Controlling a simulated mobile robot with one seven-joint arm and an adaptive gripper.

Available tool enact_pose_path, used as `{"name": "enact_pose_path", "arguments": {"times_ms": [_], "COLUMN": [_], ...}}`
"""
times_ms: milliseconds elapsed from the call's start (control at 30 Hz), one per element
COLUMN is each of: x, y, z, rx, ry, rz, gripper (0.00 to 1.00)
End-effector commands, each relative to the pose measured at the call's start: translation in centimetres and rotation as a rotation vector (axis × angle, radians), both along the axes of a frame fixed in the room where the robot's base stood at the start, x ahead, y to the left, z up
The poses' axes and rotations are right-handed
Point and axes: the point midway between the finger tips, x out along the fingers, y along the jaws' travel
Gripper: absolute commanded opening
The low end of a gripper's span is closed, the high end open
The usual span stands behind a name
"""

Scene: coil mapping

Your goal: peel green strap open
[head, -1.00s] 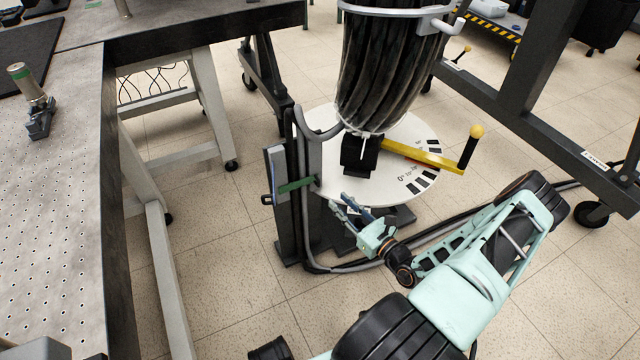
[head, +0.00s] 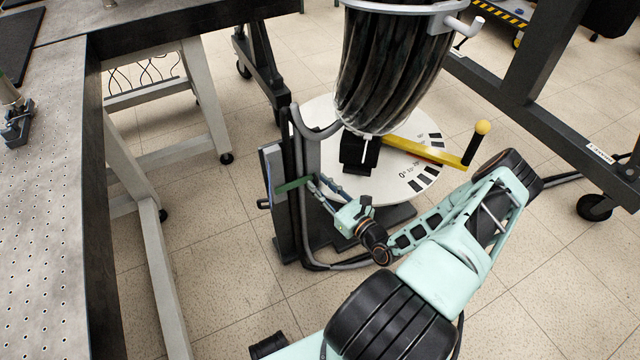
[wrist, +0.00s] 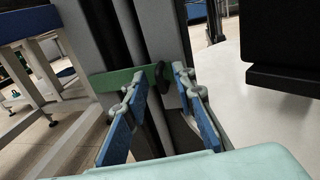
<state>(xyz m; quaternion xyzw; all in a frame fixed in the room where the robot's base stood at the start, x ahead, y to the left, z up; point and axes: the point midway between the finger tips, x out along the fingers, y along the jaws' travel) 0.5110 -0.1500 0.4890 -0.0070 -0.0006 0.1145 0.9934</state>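The green strap (head: 293,185) runs across the grey cable on the dark upright stand (head: 284,225). In the wrist view the strap (wrist: 112,80) spans from the left to a dark end piece near the middle. My gripper (head: 317,186) is at the strap's right end. In the wrist view my gripper (wrist: 160,77) has its two blue fingers apart, and the strap's dark end lies between or just beyond the tips. I cannot tell whether a finger touches it. The strap lies across the stand; its fastening is too small to make out.
A white round dial plate (head: 400,185) with a yellow crank handle (head: 425,151) stands just right of the stand. A perforated table (head: 45,170) is at the left. Bare tiled floor (head: 225,285) lies between.

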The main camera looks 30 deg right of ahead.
Motion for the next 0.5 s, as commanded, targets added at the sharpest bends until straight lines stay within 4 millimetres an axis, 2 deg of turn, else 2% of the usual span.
{"name": "enact_pose_path", "arguments": {"times_ms": [67, 300, 500], "x": [0.00, 0.00, -0.01], "y": [0.01, 0.01, 0.06], "z": [0.00, 0.01, 0.01], "rx": [0.000, 0.000, 0.000], "ry": [0.000, 0.000, 0.000], "rz": [0.000, 0.001, 0.002], "gripper": [0.25, 0.00, 0.00]}}
